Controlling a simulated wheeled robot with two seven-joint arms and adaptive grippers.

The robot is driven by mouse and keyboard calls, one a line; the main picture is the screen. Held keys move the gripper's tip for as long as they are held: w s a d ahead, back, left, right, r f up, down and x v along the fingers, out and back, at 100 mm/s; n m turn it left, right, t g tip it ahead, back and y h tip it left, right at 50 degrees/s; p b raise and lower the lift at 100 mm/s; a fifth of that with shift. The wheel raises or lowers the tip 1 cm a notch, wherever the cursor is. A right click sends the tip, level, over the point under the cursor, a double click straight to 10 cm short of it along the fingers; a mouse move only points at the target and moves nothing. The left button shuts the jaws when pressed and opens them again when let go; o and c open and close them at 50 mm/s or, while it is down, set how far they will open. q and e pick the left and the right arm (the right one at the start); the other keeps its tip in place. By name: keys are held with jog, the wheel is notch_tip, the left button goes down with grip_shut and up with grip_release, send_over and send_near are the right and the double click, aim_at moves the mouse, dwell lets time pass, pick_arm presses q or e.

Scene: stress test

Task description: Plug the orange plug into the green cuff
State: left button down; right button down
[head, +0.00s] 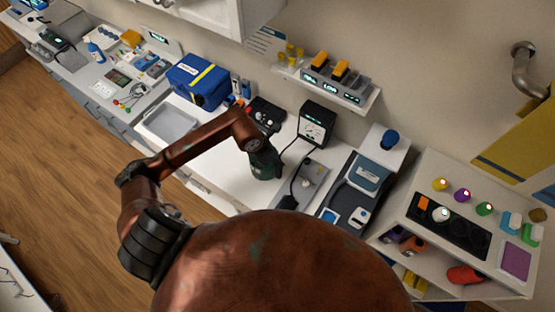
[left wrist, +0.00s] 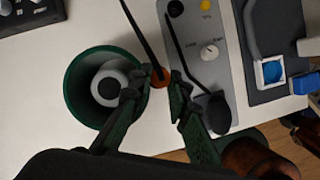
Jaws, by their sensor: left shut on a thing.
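In the left wrist view, the fingertips of my left gripper (left wrist: 158,84) are shut on the small orange plug (left wrist: 160,76). A thin black cable runs up from the plug. A round green thing (left wrist: 72,92), apparently the green cuff, is just left of the fingers, with a pale round piece with a dark centre inside it. The left finger overlaps its right edge; I cannot tell whether they touch. In the head view, my left arm reaches over the white counter, and the plug is too small or hidden to make out. My right gripper is not in view.
A black box with a dial (head: 316,124) stands behind the gripper, with cables running from it. A grey panel (left wrist: 203,45) with a knob lies right of the fingers, with a black cable end on it. A blue case (head: 202,80) and a grey tray (head: 170,122) are left.

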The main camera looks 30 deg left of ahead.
pick_arm(q)
jog(key=shift+f, duration=0.1)
dwell(0.3)
jog(key=c, duration=1.7)
grip_release()
jog(key=shift+c, duration=0.2)
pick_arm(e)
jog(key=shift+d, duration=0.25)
pick_arm(q)
jog(key=v, duration=1.2)
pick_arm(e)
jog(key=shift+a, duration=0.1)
pick_arm(q)
jog(key=shift+d, duration=0.1)
